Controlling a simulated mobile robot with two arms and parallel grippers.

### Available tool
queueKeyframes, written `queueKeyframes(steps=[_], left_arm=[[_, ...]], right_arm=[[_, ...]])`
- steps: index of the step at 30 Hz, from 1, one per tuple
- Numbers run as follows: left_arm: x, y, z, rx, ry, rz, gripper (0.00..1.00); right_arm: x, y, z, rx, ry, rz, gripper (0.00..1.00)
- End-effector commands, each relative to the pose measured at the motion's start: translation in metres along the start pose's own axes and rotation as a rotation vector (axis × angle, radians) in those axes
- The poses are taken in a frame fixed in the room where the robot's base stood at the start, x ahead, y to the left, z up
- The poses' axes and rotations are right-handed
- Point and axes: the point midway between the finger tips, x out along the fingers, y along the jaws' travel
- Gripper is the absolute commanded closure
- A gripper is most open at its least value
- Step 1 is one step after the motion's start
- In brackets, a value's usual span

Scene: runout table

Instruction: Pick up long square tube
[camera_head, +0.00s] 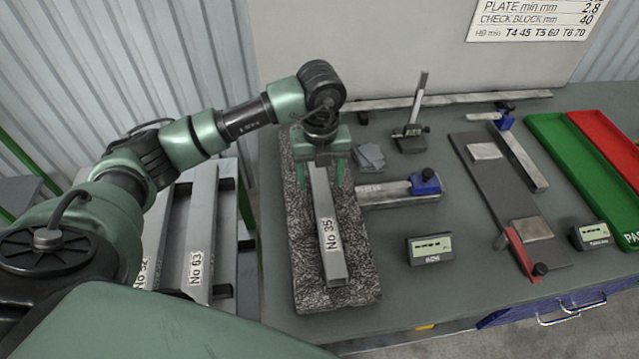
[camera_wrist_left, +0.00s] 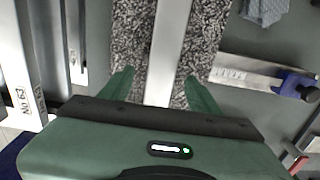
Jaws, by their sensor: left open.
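A long square tube labelled No 35 (camera_head: 328,228) lies lengthwise on a speckled granite plate (camera_head: 362,285) on the bench. My left gripper (camera_head: 336,180) is open above the far part of this tube, with its two fingers on either side of it. In the left wrist view the tube (camera_wrist_left: 168,50) runs between the spread fingertips (camera_wrist_left: 160,85); I cannot tell whether they touch it. More long tubes, one labelled No 63 (camera_head: 200,230), lie on a rack left of the bench. The right gripper is not in view.
A caliper with a blue slider (camera_head: 395,191) lies right of the granite plate. Green (camera_head: 570,150) and red (camera_head: 610,140) trays lie far right. A wall panel (camera_head: 350,50) rises behind.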

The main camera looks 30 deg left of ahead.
Motion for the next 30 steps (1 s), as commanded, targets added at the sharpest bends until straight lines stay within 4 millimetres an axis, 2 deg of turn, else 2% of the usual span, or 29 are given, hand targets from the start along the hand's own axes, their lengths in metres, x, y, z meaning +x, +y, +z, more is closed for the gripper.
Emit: queueKeyframes(steps=[1,3,9,16,17,23,24,30], left_arm=[[0.004,0.0,0.001,-0.001,0.005,0.004,0.38],[0.013,-0.003,0.006,-0.002,0.005,0.003,0.38],[0.039,-0.003,0.007,0.001,0.002,0.002,0.38],[0.042,-0.004,0.007,0.001,0.0,0.0,0.38],[0.042,-0.004,0.007,0.001,0.0,0.0,0.41],[0.041,-0.003,0.007,0.0,0.0,0.0,0.97],[0.041,-0.003,0.007,0.0,0.0,0.0,1.0],[0.04,-0.004,0.008,0.0,-0.001,-0.002,1.0]], right_arm=[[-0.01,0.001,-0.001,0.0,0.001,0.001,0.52],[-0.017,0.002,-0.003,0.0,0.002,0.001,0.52],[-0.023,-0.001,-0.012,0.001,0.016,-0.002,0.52],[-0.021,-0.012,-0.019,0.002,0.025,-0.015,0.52],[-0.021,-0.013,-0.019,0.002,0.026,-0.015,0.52],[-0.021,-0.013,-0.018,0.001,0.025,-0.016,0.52],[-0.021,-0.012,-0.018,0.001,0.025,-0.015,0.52],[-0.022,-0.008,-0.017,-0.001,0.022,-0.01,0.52]])
